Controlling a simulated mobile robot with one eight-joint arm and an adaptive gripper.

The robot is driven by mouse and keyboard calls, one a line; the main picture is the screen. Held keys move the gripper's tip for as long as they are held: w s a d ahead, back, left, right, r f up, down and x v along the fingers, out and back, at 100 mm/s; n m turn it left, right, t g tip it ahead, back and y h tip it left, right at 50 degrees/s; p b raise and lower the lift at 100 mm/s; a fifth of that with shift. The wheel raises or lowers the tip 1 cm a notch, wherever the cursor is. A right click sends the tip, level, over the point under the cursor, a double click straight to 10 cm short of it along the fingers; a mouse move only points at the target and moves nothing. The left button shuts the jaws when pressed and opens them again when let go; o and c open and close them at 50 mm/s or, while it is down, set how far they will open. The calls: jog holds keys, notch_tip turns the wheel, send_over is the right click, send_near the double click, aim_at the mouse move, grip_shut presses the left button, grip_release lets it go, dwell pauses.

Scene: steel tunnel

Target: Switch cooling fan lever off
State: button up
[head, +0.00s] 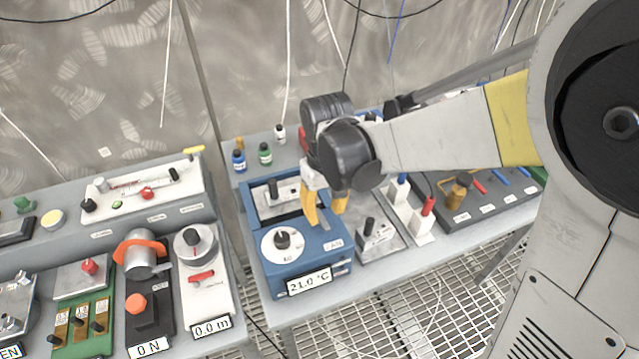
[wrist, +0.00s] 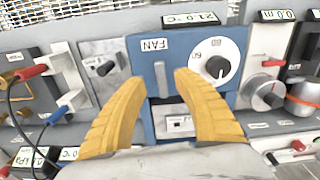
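The blue cooling fan box (head: 305,262) stands on the grey bench, with a round white dial and a display reading 21.0 °C. In the wrist view, the box (wrist: 187,42) carries a FAN label (wrist: 154,45). A pale grey fan lever (wrist: 161,79) lies below that label, in the gap between my fingertips. My gripper (head: 325,213) is above the box, right of the dial, with its yellow fingers apart. In the wrist view, my gripper (wrist: 157,80) is open and empty. Whether a finger touches the lever cannot be told. The lever's surroundings are partly hidden by the fingers.
The black dial knob (wrist: 216,67) is close to the right finger in the wrist view. A grey switch panel (head: 378,238) is right of the box. Small bottles (head: 264,153) stand behind it. A second bench with a white dial unit (head: 200,265) is at left, across a gap.

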aim_at(323, 223)
jog(key=shift+f+b, duration=0.35)
jog(key=shift+f, duration=1.35)
jog(key=shift+c, duration=0.4)
grip_shut()
jog(key=shift+a+m, duration=0.2)
jog(key=shift+m, duration=0.5)
jog(key=shift+o, duration=0.4)
grip_release()
